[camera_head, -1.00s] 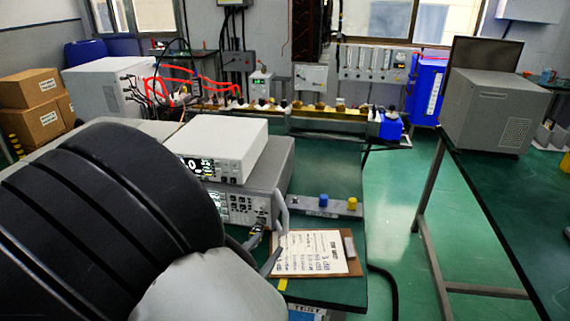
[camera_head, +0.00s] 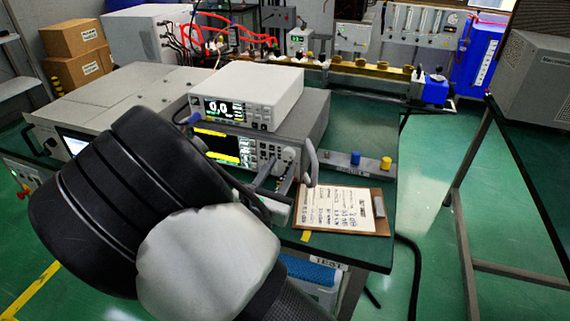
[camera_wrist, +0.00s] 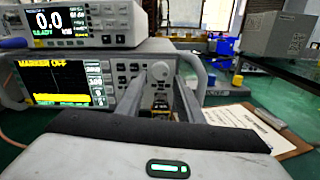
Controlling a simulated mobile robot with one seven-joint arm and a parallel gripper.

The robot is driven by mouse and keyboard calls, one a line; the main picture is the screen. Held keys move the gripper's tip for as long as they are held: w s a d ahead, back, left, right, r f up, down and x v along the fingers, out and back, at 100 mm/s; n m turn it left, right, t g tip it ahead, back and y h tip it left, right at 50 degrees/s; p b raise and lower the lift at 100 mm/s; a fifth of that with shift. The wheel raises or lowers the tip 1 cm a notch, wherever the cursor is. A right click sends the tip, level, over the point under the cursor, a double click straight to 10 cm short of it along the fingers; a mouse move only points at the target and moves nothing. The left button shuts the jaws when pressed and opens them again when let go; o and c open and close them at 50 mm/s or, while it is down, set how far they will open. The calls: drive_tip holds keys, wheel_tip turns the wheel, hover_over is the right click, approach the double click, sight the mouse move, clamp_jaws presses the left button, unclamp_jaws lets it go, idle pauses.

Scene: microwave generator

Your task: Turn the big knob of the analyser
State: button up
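The analyser (camera_head: 222,148) is the lower of two stacked instruments on the bench, with a lit yellow and black screen. It also shows in the wrist view (camera_wrist: 68,84). Its big round knob (camera_wrist: 159,70) is at the right of its front panel and also shows in the head view (camera_head: 290,154). My gripper (camera_head: 279,172) is in front of the panel's right part. In the wrist view its two fingers (camera_wrist: 160,88) stand apart with nothing held. The knob appears just above and beyond the gap between the tips; whether they touch the panel is unclear.
A white meter (camera_head: 258,95) sits on the analyser. A grey handle (camera_head: 312,160) sticks out beside the knob. A clipboard (camera_head: 344,209) lies right of my gripper. A bar with blue and yellow knobs (camera_head: 362,163) lies behind it.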

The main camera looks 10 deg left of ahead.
sight(287, 156)
drive_tip(key=shift+w+d, duration=0.15)
drive_tip(key=shift+w, duration=0.75)
drive_tip(key=shift+w+d, duration=0.15)
drive_tip(key=shift+w, duration=0.75)
drive_tip(key=c, duration=0.8)
drive_tip(key=m+b, duration=0.2)
drive_tip(key=shift+f+m, duration=0.2)
drive_tip(key=shift+m, duration=0.2)
drive_tip(key=shift+r+m, duration=0.15)
drive_tip(key=shift+m, duration=0.55)
drive_tip(key=o, duration=0.8)
